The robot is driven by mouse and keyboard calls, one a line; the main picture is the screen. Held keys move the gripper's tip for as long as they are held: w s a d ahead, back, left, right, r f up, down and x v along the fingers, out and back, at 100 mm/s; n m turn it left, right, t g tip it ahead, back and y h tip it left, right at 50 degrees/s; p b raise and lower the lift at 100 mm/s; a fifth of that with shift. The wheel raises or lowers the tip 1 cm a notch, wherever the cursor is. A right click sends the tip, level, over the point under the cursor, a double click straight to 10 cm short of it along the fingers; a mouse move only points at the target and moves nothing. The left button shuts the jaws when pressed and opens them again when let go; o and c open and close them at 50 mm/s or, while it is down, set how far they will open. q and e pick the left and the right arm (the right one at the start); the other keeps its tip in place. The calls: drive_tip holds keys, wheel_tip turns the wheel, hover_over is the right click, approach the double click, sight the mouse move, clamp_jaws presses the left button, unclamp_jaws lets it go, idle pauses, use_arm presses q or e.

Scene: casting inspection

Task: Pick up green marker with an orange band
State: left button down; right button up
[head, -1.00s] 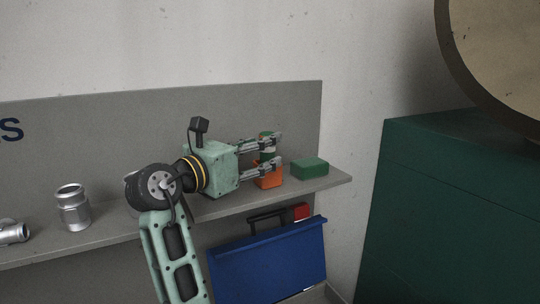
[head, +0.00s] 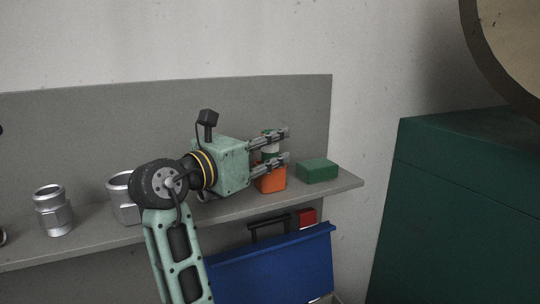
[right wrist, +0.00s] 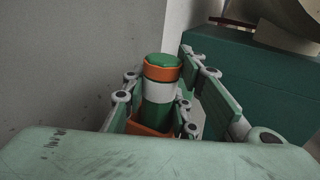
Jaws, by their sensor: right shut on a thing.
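The green marker (right wrist: 157,108) stands upright in the right wrist view, with a green cap end, an orange band below it and a white band under that. It also shows in the head view (head: 269,149), partly covered by the fingers. My right gripper (head: 286,144) is shut on it from the sides; its fingers also flank it in the right wrist view. An orange holder (head: 270,182) sits directly below on the shelf. The marker's lower end is hidden, so I cannot tell whether it is clear of the holder. My left gripper is not in view.
A green block (head: 317,171) lies right of the holder on the grey shelf (head: 225,215). Metal fittings (head: 53,212) stand to the left. A grey panel rises behind. A blue case (head: 270,262) is below, and a green cabinet (head: 465,190) stands right.

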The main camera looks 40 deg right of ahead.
clamp_jaws()
wheel_tip(320, 180, up, 10)
drive_tip(key=shift+r, duration=0.1)
idle(0.5)
drive_tip(key=shift+o, duration=0.8)
unclamp_jaws()
clamp_jaws()
